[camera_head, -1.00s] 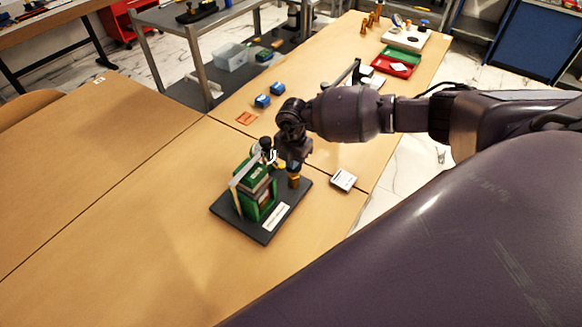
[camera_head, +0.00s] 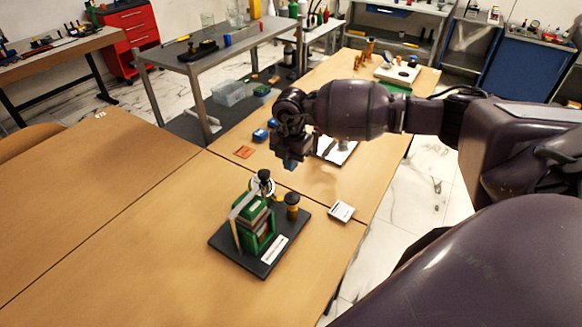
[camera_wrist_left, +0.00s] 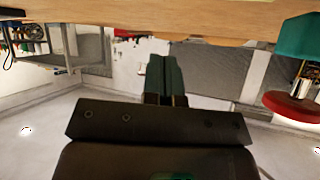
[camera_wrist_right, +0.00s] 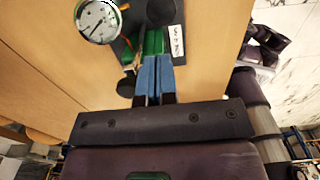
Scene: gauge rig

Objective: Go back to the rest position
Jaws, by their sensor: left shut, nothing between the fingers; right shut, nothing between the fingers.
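My right gripper (camera_head: 290,163) hangs over the table, behind and above the gauge rig, and is apart from it. In the right wrist view its two blue fingers (camera_wrist_right: 155,78) are together with nothing between them. The gauge rig has a black base (camera_head: 222,243), a green frame (camera_head: 252,228) and a dial gauge; the round white dial (camera_wrist_right: 98,20) shows in the right wrist view. My left gripper (camera_wrist_left: 165,78) shows only in the left wrist view. Its dark green fingers are together and empty, below a wooden table edge.
A small white-topped box (camera_head: 341,211) lies right of the rig. An orange card (camera_head: 244,152) and blue blocks (camera_head: 260,135) lie behind it. A clipboard (camera_head: 338,150) is partly hidden by my right arm. The table's left part (camera_head: 100,220) is clear. A red stool (camera_wrist_left: 292,106) stands near my left gripper.

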